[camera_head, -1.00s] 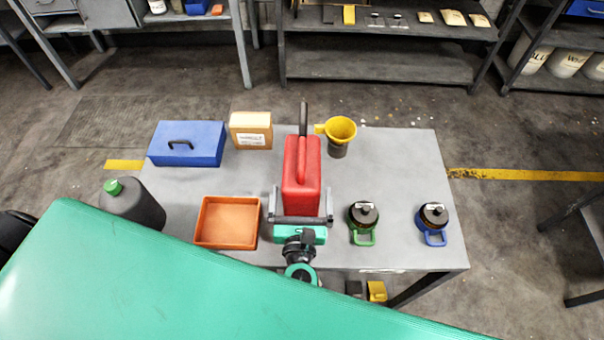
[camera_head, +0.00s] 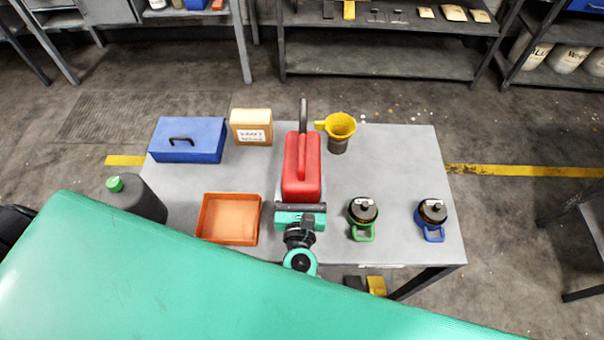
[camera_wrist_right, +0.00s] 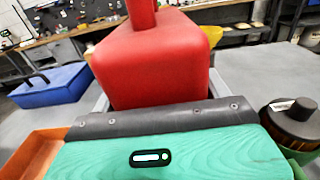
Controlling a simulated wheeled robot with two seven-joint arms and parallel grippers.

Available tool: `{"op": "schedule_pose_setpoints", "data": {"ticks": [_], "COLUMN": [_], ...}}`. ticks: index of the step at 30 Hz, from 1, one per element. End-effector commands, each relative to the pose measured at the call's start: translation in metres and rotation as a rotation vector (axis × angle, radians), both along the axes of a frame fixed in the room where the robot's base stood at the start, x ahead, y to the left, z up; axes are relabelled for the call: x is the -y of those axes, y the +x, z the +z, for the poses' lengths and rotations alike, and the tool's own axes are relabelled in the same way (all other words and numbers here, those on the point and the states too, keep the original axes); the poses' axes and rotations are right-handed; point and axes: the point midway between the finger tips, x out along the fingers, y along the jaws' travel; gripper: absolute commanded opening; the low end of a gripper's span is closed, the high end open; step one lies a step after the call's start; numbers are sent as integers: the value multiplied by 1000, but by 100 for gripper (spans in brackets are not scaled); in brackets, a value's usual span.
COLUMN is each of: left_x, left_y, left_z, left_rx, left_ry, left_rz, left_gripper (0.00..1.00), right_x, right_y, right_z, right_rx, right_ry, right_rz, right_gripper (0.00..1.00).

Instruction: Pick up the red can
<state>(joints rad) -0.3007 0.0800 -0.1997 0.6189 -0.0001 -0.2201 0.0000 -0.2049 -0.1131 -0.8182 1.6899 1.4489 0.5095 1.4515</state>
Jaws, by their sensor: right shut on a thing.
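The red can (camera_head: 302,170), with a dark spout at its far end, is upright over the middle of the grey table. My right gripper (camera_head: 301,200) is at its near end, shut on it. In the right wrist view the can (camera_wrist_right: 150,60) fills the space just beyond the gripper's dark bar and green body (camera_wrist_right: 165,150); the finger pads are mostly hidden. I cannot tell whether the can's base touches the table. My left gripper is not in view.
An orange tray (camera_head: 205,230), blue box (camera_head: 187,150), cardboard box (camera_head: 251,136) and grey bottle with green cap (camera_head: 140,200) stand left of the can. A yellow funnel (camera_head: 340,125) and green- and blue-handled bottles (camera_head: 363,212) (camera_head: 433,213) stand right. The grey table (camera_head: 395,170) is clear between them.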

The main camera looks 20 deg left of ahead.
Motion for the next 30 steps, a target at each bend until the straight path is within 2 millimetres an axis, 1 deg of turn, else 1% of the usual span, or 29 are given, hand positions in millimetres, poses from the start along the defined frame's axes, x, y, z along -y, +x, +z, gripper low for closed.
{"op": "schedule_pose_setpoints", "data": {"ticks": [1,8,14,20,30], "left_x": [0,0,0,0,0], "left_y": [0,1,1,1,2], "left_z": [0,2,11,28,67], "left_rx": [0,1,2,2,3], "left_ry": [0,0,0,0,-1], "left_rz": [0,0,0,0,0], "left_gripper": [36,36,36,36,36], "right_x": [-1,-1,-1,-1,-1], "right_y": [1,1,1,1,1], "right_z": [4,6,16,36,81], "right_rx": [6,5,6,6,6], "right_ry": [3,3,4,3,5], "right_rz": [0,0,0,0,0], "right_gripper": [6,6,6,6,6]}}
